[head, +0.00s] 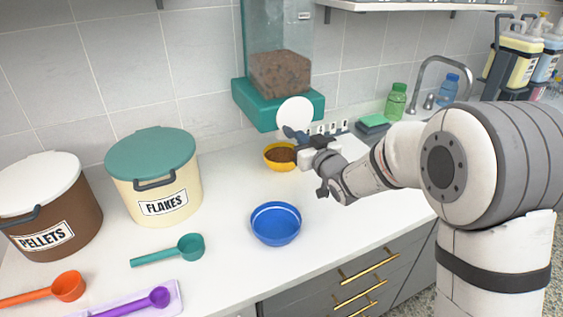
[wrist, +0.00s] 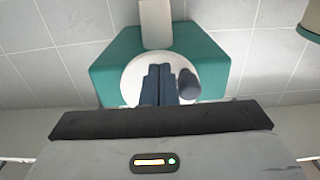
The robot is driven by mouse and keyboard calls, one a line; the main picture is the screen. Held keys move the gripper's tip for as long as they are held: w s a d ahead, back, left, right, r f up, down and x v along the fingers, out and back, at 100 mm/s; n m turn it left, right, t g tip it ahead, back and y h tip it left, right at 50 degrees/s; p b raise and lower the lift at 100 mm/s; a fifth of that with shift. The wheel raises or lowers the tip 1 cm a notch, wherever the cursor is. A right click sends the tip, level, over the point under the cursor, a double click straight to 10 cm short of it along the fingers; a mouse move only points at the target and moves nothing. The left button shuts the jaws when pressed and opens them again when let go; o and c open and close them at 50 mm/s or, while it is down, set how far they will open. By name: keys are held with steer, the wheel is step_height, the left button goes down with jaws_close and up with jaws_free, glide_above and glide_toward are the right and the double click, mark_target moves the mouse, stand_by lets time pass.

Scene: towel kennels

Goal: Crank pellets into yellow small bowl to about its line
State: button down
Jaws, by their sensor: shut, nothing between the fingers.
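The yellow small bowl (head: 268,158) stands on the counter below the dispenser, with brown pellets in it. Its line cannot be made out, and my gripper partly covers its right side. The dispenser has a teal base (head: 257,101) and a clear hopper (head: 281,38) partly filled with brown pellets. A white crank disc (head: 295,111) is on its front. In the wrist view, my gripper (wrist: 166,72) is shut and empty in front of the disc (wrist: 135,78). The dark crank knob (wrist: 188,84) is just right of the fingers; whether they touch is unclear.
A blue bowl (head: 276,225) stands in front of the yellow bowl. A FLAKES bin (head: 153,180), a PELLETS bin (head: 48,205), and teal (head: 190,247), orange (head: 68,287) and purple (head: 158,297) scoops are at left. A green bottle (head: 396,103) and faucet (head: 440,62) are behind my arm.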

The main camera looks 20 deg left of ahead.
steer(key=b+v, duration=0.2)
steer(key=v, duration=0.5)
steer(key=shift+d+b, duration=0.3)
steer(key=shift+b, duration=0.05)
steer(key=shift+s, duration=0.1)
stand_by(0.3)
